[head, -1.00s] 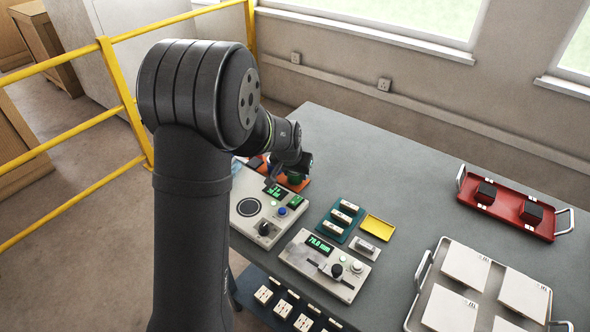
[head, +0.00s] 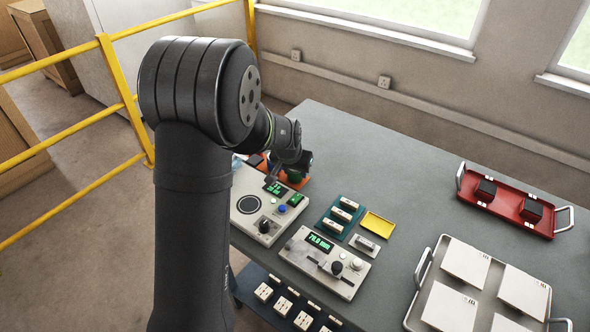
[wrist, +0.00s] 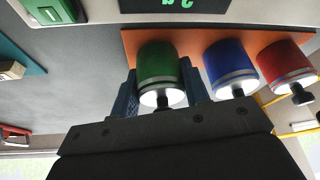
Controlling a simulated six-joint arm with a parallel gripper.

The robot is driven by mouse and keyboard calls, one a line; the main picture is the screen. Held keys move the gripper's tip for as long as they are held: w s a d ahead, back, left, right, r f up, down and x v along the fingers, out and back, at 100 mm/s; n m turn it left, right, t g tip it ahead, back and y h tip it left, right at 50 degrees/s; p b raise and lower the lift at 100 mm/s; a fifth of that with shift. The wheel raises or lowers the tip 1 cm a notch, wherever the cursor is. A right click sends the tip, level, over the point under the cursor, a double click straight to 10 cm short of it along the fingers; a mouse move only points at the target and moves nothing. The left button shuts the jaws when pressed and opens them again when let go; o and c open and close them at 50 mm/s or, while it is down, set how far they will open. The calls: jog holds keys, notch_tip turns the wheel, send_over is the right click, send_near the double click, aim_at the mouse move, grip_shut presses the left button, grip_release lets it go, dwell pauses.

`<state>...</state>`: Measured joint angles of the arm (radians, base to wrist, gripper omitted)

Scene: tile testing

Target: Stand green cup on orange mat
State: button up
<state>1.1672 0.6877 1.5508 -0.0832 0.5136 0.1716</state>
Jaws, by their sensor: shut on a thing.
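The green cup (wrist: 163,66) is between the two blue fingers of my gripper (wrist: 162,92) in the wrist view, and the gripper is shut on it. A small part of the green cup (head: 296,177) shows under my gripper (head: 300,164) in the head view. The orange mat (wrist: 205,39) lies behind the cup in the wrist view, and a strip of the mat (head: 292,184) shows in the head view. I cannot tell whether the cup's base touches the mat.
A blue cup (wrist: 229,67) and a red cup (wrist: 284,68) stand in a row beside the green one. A grey tester with a round pad (head: 240,225) is close in front of the mat. A teal rack (head: 329,231) and a yellow tray (head: 378,225) lie to the right.

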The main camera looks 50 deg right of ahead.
jog(key=shift+f, duration=0.15)
jog(key=o, duration=1.6)
jog(key=shift+r, duration=3)
jog(key=shift+f, duration=3.05)
jog(key=shift+r, duration=0.1)
